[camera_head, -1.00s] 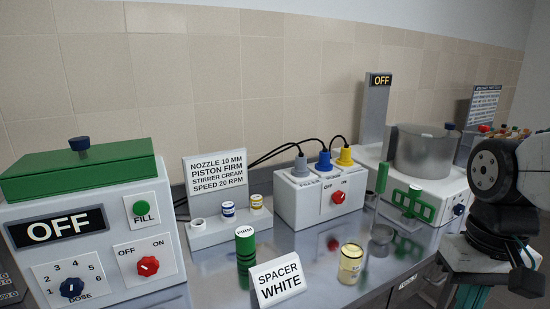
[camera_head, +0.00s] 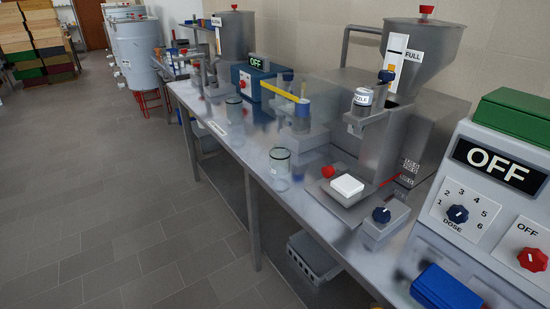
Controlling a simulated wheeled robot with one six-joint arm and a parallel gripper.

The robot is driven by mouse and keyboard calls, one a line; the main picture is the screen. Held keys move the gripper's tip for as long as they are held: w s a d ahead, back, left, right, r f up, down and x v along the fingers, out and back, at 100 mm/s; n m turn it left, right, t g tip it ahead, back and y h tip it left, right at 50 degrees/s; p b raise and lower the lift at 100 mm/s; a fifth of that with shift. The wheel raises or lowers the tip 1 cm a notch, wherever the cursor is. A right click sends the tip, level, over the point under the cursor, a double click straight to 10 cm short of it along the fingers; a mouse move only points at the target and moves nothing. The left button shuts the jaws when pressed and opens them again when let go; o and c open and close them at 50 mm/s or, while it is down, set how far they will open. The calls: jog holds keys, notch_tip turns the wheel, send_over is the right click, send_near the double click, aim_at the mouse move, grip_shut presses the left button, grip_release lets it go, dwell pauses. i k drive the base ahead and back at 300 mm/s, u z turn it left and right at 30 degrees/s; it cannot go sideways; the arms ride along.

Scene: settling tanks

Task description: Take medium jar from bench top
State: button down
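A clear glass jar (camera_head: 280,161) with a dark rim stands upright near the front edge of the steel bench top (camera_head: 262,190). A second, similar clear jar (camera_head: 234,110) stands farther along the bench, in front of a blue box. I cannot tell from this view which of them is the medium jar. My gripper is not in view.
A steel filling machine with a hopper (camera_head: 425,50), a white pad (camera_head: 347,186) and a blue-knob box (camera_head: 383,220) stands right of the nearer jar. A grey crate (camera_head: 313,258) sits below the bench. The tiled floor (camera_head: 130,215) at left is clear.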

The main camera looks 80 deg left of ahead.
aim_at(280, 154)
jog(key=u, duration=4.5)
jog(key=i, duration=1.9)
jog(key=z, duration=3)
jog(key=i, duration=0.2)
jog(key=z, duration=0.15)
